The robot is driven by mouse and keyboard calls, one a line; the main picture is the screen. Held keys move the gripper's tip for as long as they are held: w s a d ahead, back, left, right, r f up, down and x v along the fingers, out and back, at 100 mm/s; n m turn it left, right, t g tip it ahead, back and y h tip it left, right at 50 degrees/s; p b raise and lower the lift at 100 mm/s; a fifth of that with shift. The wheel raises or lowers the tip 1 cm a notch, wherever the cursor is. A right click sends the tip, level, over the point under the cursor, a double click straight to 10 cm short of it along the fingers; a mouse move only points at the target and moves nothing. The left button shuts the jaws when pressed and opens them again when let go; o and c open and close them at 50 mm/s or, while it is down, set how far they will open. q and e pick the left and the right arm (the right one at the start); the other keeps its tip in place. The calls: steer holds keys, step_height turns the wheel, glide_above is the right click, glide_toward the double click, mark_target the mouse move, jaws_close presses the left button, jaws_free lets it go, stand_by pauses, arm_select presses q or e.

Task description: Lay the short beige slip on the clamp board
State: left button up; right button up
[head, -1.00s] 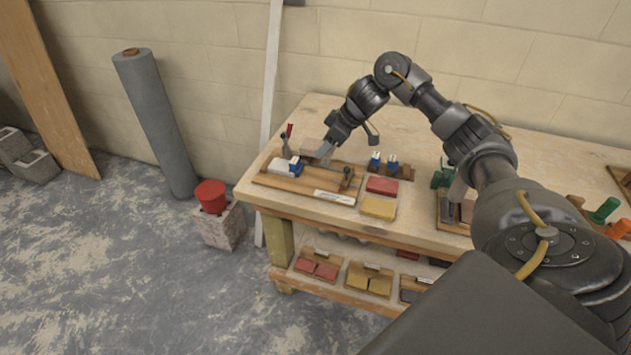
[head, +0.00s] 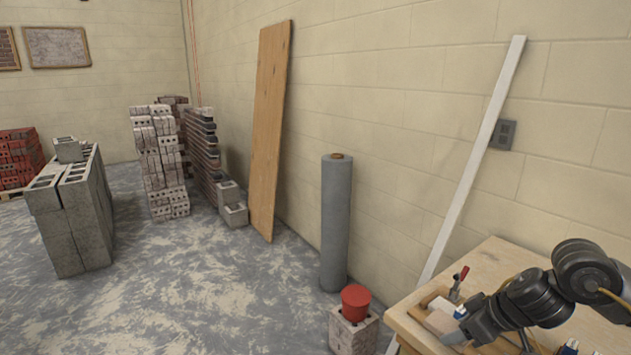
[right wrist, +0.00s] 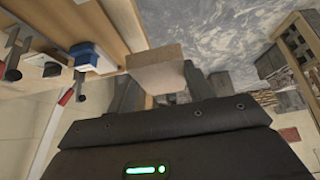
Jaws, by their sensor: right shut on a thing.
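My right gripper (head: 462,337) is shut on the short beige slip (head: 440,322), low at the right of the head view. In the right wrist view the slip (right wrist: 157,68) sticks out beyond the fingers as a plain beige block. The wooden clamp board (head: 414,311) lies on the bench, partly hidden behind my gripper and arm. Its red-handled clamp (head: 460,281) stands up beyond the slip. A blue part (right wrist: 85,56) with a pale piece shows beside the slip in the right wrist view. The gap between slip and board cannot be told. My left gripper is out of view.
The bench (head: 490,262) stands against the block wall. A red tub (head: 355,300) sits on a brick block left of it.

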steer(key=s+a+n+g+y, duration=0.1)
steer(key=s+a+n, duration=0.2)
steer(key=s+a, duration=0.5)
steer(key=shift+s+a+n+g+y, duration=0.2)
steer(key=shift+s+n+g+y, duration=0.1)
steer(key=shift+s, duration=0.45)
steer(key=shift+f, duration=0.15)
